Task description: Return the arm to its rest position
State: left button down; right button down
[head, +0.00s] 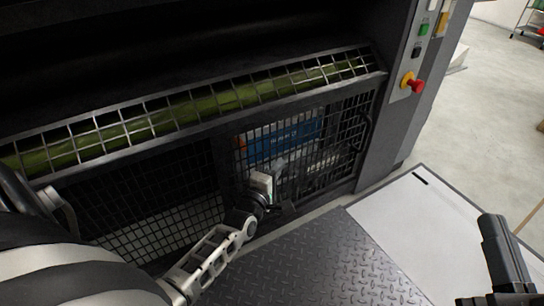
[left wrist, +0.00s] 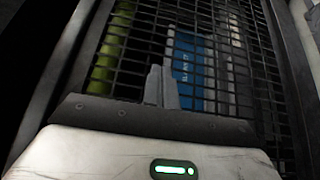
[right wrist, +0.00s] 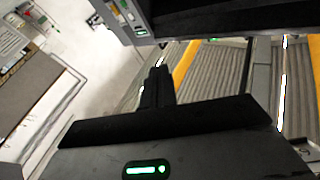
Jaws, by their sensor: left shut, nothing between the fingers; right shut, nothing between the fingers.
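My left arm comes in from the lower left. Its shut, empty gripper (head: 278,166) is in front of the black mesh door (head: 345,150) of the machine. In the left wrist view its closed fingers (left wrist: 161,87) point at the mesh, with a blue labelled unit (left wrist: 190,68) behind it. I cannot tell whether the fingertips touch the mesh. My black right gripper (head: 491,230) is at the lower right, over the pale floor panel. In the right wrist view its fingers (right wrist: 157,87) are closed with nothing between them.
A slanted grille (head: 200,103) with green material behind it runs above the mesh. A red emergency knob (head: 416,86) is on the grey column at the right. A dark tread plate (head: 325,265) and a light panel (head: 400,225) lie in front. Open floor is at the right.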

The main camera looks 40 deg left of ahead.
pick_arm(q)
jog(key=shift+s, duration=0.1)
